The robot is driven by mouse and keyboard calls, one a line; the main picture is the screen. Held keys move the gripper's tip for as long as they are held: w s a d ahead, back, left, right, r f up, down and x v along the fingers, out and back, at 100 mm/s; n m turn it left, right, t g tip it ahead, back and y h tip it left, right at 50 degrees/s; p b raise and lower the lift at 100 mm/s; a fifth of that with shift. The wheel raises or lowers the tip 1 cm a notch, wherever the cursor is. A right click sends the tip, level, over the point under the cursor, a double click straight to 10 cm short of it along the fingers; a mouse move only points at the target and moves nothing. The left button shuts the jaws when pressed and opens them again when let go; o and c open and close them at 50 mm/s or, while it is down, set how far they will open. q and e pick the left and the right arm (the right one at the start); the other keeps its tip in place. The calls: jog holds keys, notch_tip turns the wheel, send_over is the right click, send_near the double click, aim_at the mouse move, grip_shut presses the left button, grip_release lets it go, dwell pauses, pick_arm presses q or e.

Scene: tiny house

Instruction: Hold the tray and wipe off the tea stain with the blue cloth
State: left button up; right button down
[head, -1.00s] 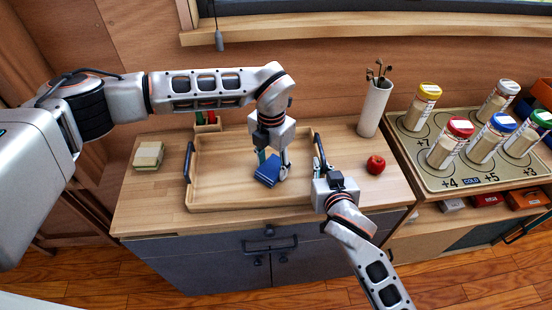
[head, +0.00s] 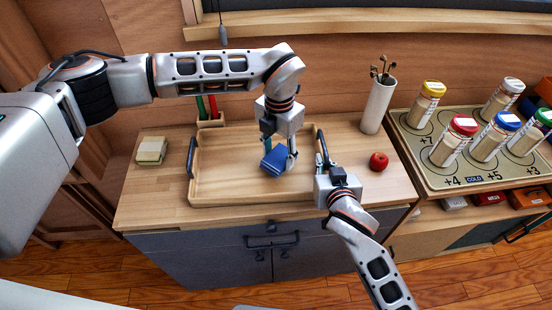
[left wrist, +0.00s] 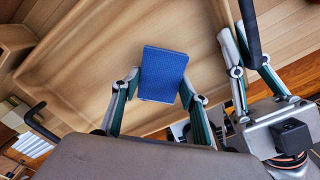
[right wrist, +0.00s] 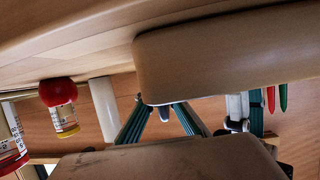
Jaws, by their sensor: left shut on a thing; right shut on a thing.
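The wooden tray (head: 215,192) lies on the wooden counter, with a dark handle at each side. My left gripper (head: 280,157) is shut on the blue cloth (head: 272,160) over the right part of the tray. The cloth is folded, and it shows between the fingers in the left wrist view (left wrist: 163,73). I cannot tell whether it touches the tray floor. My right gripper (head: 325,163) is shut on the tray's right handle (head: 322,143); its fingers also show in the right wrist view (right wrist: 165,108). I see no tea stain on the visible tray floor.
A yellowish block of sponges (head: 151,150) sits left of the tray, and a red apple (head: 379,161) sits right of it. A white cylinder with dark sticks (head: 377,106) stands behind the apple. A rack with several lidded jars (head: 430,150) is at the right.

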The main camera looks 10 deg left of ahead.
pick_arm(q)
jog(key=shift+r, duration=2.6)
pick_arm(e)
jog(key=c, duration=2.2)
grip_release()
jog(key=shift+o, duration=0.2)
jog(key=v, duration=1.2)
jog(key=shift+a, duration=0.1)
